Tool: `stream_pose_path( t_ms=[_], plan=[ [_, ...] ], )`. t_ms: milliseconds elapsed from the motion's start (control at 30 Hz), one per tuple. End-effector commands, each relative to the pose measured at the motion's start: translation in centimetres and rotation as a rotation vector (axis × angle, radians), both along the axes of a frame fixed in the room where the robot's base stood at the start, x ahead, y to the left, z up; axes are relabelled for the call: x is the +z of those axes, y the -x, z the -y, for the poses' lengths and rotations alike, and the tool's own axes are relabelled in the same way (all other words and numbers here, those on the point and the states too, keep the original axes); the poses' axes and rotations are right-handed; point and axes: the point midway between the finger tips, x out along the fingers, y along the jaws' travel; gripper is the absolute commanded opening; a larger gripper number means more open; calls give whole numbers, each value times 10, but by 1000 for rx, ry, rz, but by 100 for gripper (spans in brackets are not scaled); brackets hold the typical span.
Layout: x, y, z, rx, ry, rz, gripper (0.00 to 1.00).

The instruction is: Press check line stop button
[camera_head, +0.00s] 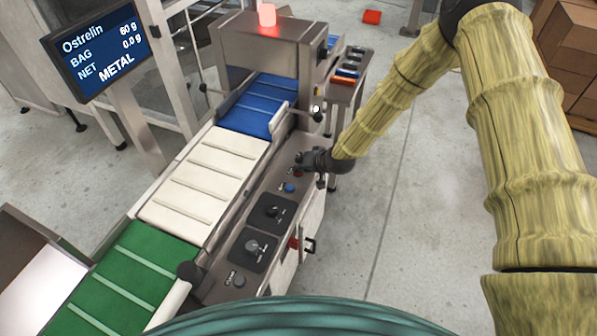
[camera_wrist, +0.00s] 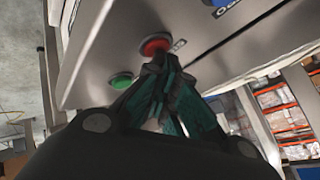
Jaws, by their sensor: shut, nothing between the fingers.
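The red button (camera_wrist: 156,45) is on the steel panel in the wrist view, next to a green button (camera_wrist: 121,80). My gripper (camera_wrist: 157,66) is shut and empty, its fingertips right at the lower edge of the red button; I cannot tell whether they touch it. In the head view my gripper (camera_head: 303,161) is over the far part of the check line's side panel (camera_head: 214,286). It mostly hides the buttons beneath it, and only a small bit of red shows there. A blue button (camera_head: 290,187) lies just nearer.
The white belt (camera_head: 205,175) runs alongside. A lit red beacon (camera_head: 267,15) tops the detector housing, and a screen (camera_head: 97,48) reads METAL.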

Motion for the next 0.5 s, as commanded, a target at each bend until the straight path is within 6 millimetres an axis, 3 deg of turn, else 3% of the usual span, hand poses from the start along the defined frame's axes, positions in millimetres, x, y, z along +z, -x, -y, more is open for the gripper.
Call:
stream_pose_path(
  t_ms=[500],
  plan=[
    [17,0,0,0,0,0,0]
  ],
)
